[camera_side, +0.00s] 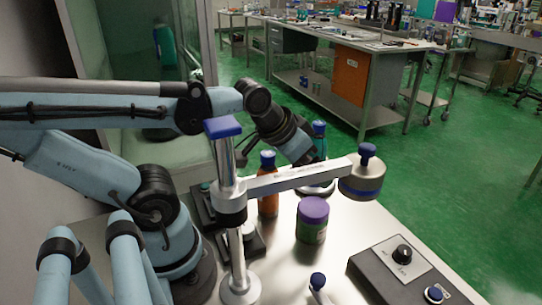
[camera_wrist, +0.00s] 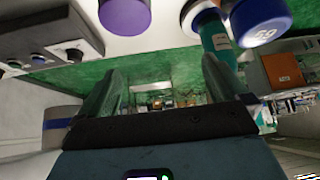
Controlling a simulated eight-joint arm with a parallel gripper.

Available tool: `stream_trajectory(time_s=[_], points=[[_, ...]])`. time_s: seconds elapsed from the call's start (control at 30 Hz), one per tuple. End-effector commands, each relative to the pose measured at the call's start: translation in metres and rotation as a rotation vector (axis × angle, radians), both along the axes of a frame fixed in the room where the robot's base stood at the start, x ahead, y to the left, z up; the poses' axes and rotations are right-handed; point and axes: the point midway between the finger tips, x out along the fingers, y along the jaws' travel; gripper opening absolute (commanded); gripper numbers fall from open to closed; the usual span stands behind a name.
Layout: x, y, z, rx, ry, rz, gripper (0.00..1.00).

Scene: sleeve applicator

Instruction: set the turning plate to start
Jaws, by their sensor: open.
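The control box (camera_side: 378,277) sits at the table's front right in the side view, with a black knob (camera_side: 402,253) on a pale dial panel and a blue-topped button (camera_side: 434,293). The box also shows at the upper left of the wrist view (camera_wrist: 45,38). A pale round plate (camera_side: 318,190), which may be the turning plate, is partly hidden behind the applicator's arm. My gripper (camera_wrist: 163,82) is open and empty in the wrist view, its two fingers well apart. In the side view its fingertips are hidden or too dark to make out. It is apart from the box.
The applicator's column (camera_side: 228,165) carries a horizontal bar (camera_side: 295,177) with a blue-banded head (camera_side: 362,185). A purple-lidded jar (camera_side: 312,220), an orange bottle (camera_side: 268,203) and a teal bottle (camera_side: 319,143) stand near it. Bare white table lies between jar and box.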

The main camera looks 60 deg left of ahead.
Motion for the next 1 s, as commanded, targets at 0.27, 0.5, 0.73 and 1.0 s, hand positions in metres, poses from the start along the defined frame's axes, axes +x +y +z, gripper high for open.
stream_trajectory(time_s=[0.27, 0.5, 0.73, 1.0], points=[[0.0, 0.0, 0.0, 0.0, 0.0, -0.001, 0.95], [0.009, 0.024, 0.005, 0.011, 0.046, 0.017, 0.59], [0.027, 0.092, 0.007, 0.012, 0.152, 0.025, 0.51], [0.032, 0.166, -0.002, -0.021, 0.215, -0.002, 0.51]])
